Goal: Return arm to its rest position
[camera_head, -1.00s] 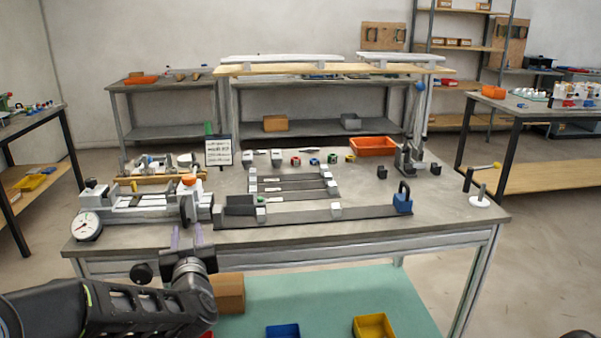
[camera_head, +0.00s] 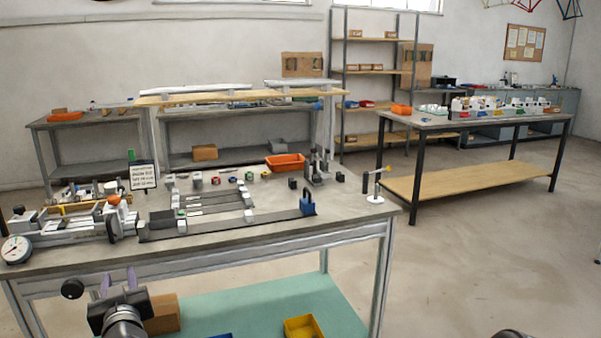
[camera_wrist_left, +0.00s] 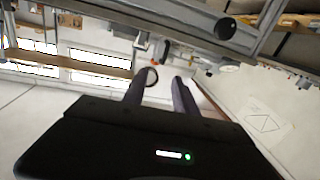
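My left gripper (camera_head: 118,281) is at the lower left of the head view, in front of the near edge of the workbench (camera_head: 350,205). Its two purple-grey fingers point up and away, with a gap between them. In the left wrist view the fingers (camera_wrist_left: 163,82) are also apart, with nothing held between them. My right gripper does not show. A small dark shape at the bottom right edge of the head view is too cut off to tell.
On the bench are a frame jig (camera_head: 205,216), a dial gauge (camera_head: 15,249), a blue block with a handle (camera_head: 307,203) and an orange bin (camera_head: 285,162). A yellow bin (camera_head: 303,328) sits on the lower green shelf (camera_head: 262,306). Open floor lies right of the bench.

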